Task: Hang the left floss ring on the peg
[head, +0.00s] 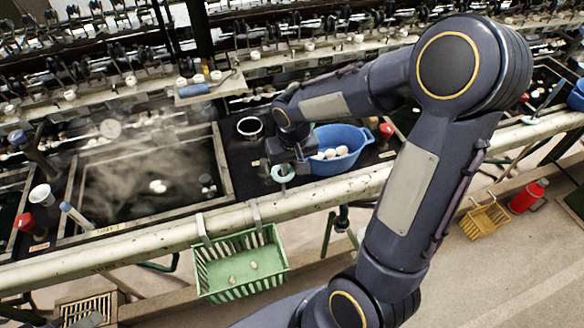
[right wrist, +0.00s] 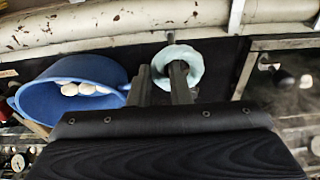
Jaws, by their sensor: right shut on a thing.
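A pale mint floss ring (head: 289,177) is at the tip of my right gripper (head: 281,166), just behind the long pale rail. It also shows in the right wrist view (right wrist: 196,66), at the fingertips of my right gripper (right wrist: 160,72). The gripper is shut on the ring, with one finger at its opening and the other beside its left edge. My left gripper is not in view.
A blue basin (head: 361,138) with cocoons stands beside the gripper. A dark steaming basin (head: 227,176) lies to its left. The pale rail (head: 345,184) runs in front, with a green basket (head: 205,280) hanging from it. Reeling machinery fills the back.

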